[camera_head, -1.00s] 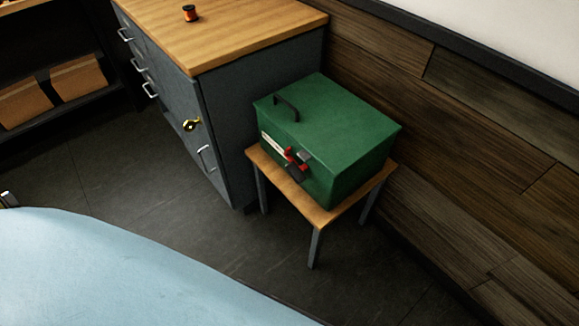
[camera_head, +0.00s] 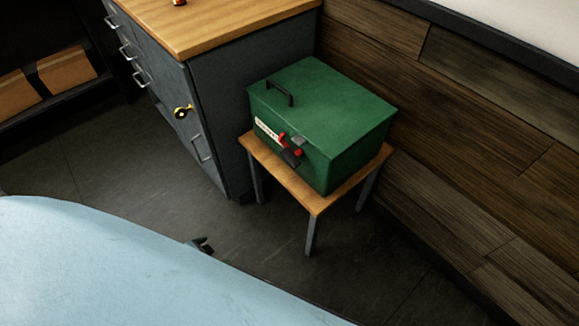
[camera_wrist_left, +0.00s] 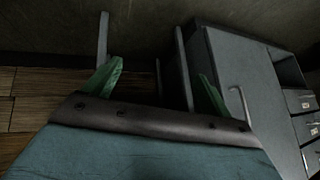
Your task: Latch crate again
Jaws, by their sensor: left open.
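The green crate (camera_head: 325,115) sits with its lid down on a small wooden stool (camera_head: 318,203). A black handle (camera_head: 280,92) is on its lid. The red and grey latch (camera_head: 288,147) is on its front face, beside a white label (camera_head: 266,130); its dark lever sticks out, and I cannot tell if it is fastened. My left gripper (camera_head: 203,244) shows only as a small dark tip, low and apart from the stool. In the left wrist view its green fingers (camera_wrist_left: 160,72) are spread and empty. The crate is not seen there. My right gripper is not in view.
A grey cabinet (camera_head: 225,120) with a wooden top stands left of the stool, with a brass key or knob (camera_head: 183,112) on its door. The wood-plank wall (camera_head: 490,140) is close behind the crate. Dark floor (camera_head: 110,170) is free in front.

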